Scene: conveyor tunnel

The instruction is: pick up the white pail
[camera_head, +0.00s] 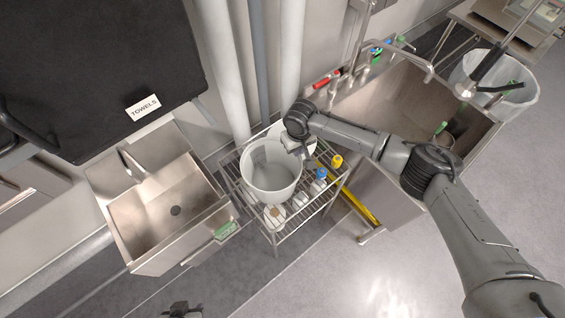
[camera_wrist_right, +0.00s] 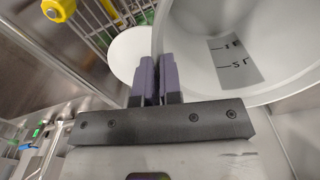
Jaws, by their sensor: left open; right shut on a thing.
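The white pail (camera_head: 270,178) is upright and open-topped over the wire rack (camera_head: 329,200), between the two sinks. Whether its base touches the rack cannot be told. My right gripper (camera_head: 296,146) reaches the pail's right rim. In the right wrist view, its purple fingers (camera_wrist_right: 156,80) are shut on the wall of the pail (camera_wrist_right: 275,40), whose inside shows dark volume marks. My left gripper (camera_head: 183,309) is open and empty at the bottom edge, well away from the pail and partly cut off.
A blue-capped bottle (camera_head: 320,176) and a yellow-capped bottle (camera_head: 337,160) stand on the rack's right side. A small sink (camera_head: 128,241) is left, a large sink (camera_head: 487,133) right. A lined bin (camera_head: 520,105) is far right. Open floor lies in front.

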